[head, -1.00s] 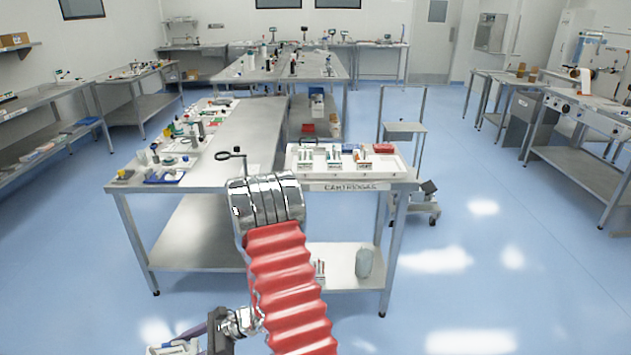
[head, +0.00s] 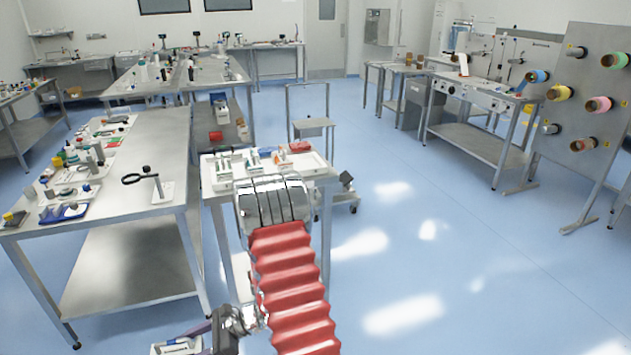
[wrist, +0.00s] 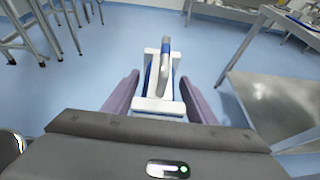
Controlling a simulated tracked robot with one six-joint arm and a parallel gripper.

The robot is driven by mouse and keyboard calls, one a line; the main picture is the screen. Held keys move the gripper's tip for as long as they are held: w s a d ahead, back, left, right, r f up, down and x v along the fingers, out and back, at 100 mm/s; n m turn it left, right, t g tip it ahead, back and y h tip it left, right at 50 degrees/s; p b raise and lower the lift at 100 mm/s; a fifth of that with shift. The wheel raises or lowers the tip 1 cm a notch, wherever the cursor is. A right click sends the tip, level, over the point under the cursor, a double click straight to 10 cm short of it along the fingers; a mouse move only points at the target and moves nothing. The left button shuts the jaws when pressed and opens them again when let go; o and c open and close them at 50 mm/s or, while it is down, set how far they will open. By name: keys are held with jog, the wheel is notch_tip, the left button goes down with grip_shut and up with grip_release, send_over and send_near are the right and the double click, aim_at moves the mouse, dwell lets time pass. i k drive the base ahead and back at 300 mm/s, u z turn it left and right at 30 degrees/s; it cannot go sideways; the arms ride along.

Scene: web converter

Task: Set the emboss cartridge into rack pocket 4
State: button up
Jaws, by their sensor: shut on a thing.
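My gripper (wrist: 160,88) has two purple fingers shut on the sides of a white and blue piece with a grey cylinder, which I take for the emboss cartridge (wrist: 164,62). It is held clear above the blue floor in the wrist view. In the head view my gripper (head: 198,338) is at the bottom edge, and a white end of the cartridge (head: 165,349) shows there, cut off by the frame. I cannot make out a rack with a pocket numbered 4.
A white tray (head: 208,182) with small upright pieces stands on the small table ahead, partly behind my arm. A long steel table (head: 130,180) is at the left. A board with coloured rolls (head: 590,115) stands at the right. The floor (head: 440,225) between is clear.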

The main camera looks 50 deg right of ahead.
aim_at(310, 164)
jog(key=u, duration=0.75)
jog(key=i, duration=0.1)
jog(key=z, duration=1.55)
jog(key=k, duration=0.7)
jog(key=z, duration=0.25)
jog(key=i, duration=1.7)
jog(key=u, duration=0.2)
